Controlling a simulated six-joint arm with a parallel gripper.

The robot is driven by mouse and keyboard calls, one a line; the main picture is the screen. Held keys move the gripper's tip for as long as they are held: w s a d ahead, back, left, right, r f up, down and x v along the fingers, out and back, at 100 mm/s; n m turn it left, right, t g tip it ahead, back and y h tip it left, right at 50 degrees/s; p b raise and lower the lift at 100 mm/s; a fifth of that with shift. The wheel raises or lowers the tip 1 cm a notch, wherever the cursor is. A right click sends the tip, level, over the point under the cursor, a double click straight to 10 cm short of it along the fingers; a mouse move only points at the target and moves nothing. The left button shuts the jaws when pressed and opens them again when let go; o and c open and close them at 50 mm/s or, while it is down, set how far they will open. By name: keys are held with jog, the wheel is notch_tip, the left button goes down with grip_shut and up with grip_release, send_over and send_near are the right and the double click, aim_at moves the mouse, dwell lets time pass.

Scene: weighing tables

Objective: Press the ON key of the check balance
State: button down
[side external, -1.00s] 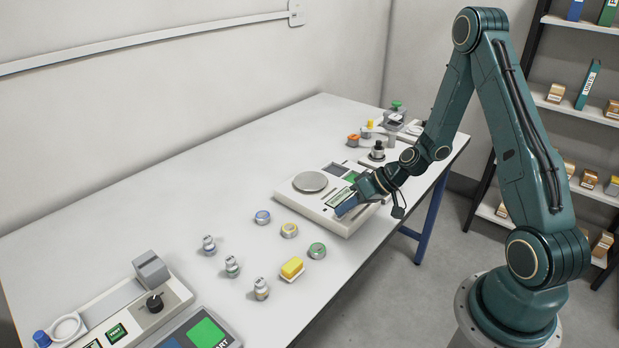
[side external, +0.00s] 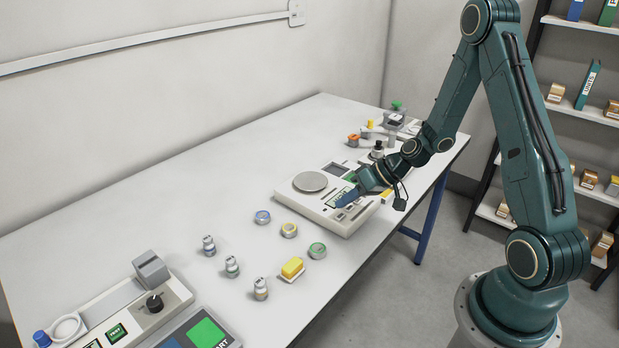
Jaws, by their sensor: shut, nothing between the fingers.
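A white balance (side external: 293,200) with a round grey pan (side external: 310,182) stands in the middle of the table; it appears to be the check balance. Its front panel has a display and small keys, too small to read. My gripper (side external: 343,202) is over this front panel, pointing down to the left, with its blue fingers shut and empty. It covers part of the panel, and I cannot tell whether the ON key is among the hidden part or whether the fingertips touch the panel.
Several round tins, small weights and a yellow block (side external: 292,267) stand left of the balance. Another device with a black knob (side external: 155,304) is at the front left. More small items crowd the far right end. The table's (side external: 130,235) back left is clear.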

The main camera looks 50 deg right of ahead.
jog(key=shift+r, duration=2)
jog(key=s+a+r+n+g+h, duration=0.1)
jog(key=s+a+r+n+h, duration=0.1)
jog(key=s+a+r, duration=0.35)
jog(key=s+a+r+n+g+h, duration=0.1)
jog(key=s+a+r+g, duration=0.15)
jog(key=r, duration=0.55)
jog(key=s+r+t+h, duration=0.1)
jog(key=s+r, duration=0.2)
jog(key=s, duration=0.4)
jog(key=s+a+r+m+h, duration=0.1)
jog(key=s+r, duration=0.3)
jog(key=s, duration=0.3)
jog(key=shift+a+t, duration=0.25)
jog(key=shift+t, duration=0.1)
